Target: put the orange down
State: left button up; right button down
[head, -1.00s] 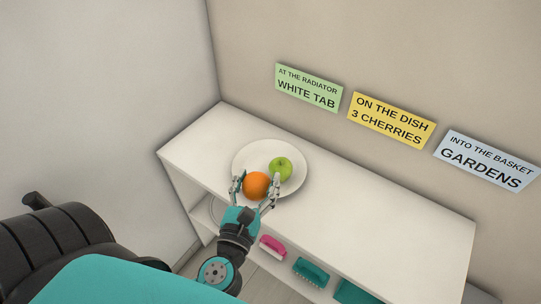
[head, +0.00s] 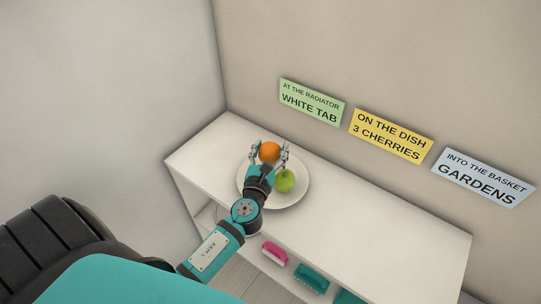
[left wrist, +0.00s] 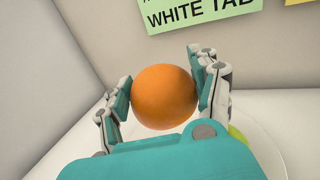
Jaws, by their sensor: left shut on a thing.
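The orange (head: 269,152) is held between the fingers of my left gripper (head: 268,158), over the far part of the white plate. It also shows in the left wrist view (left wrist: 165,97), with a finger on each side. I cannot tell how high it is above the plate. The white plate (head: 297,190) lies on top of the white shelf unit. A green apple (head: 285,181) sits on the plate, just right of my left gripper. The left wrist view shows only a sliver of the apple (left wrist: 238,134). My right gripper is not in view.
The white shelf unit (head: 390,235) has a clear top right of the plate. Pink (head: 274,253) and teal (head: 312,277) brushes lie on its lower shelf. Green (head: 311,102), yellow (head: 391,136) and blue (head: 484,177) signs hang on the back wall.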

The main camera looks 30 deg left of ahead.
aim_at(271, 159)
pick_arm(q)
notch_tip(271, 159, down, 3)
jog(key=shift+s+r+b, duration=0.1)
jog(key=shift+r+b, duration=0.05)
jog(key=shift+b, duration=0.35)
jog(key=shift+f+b, duration=0.5)
jog(key=shift+f, duration=0.15)
jog(key=o, duration=1.3)
jog(key=shift+r, duration=0.1)
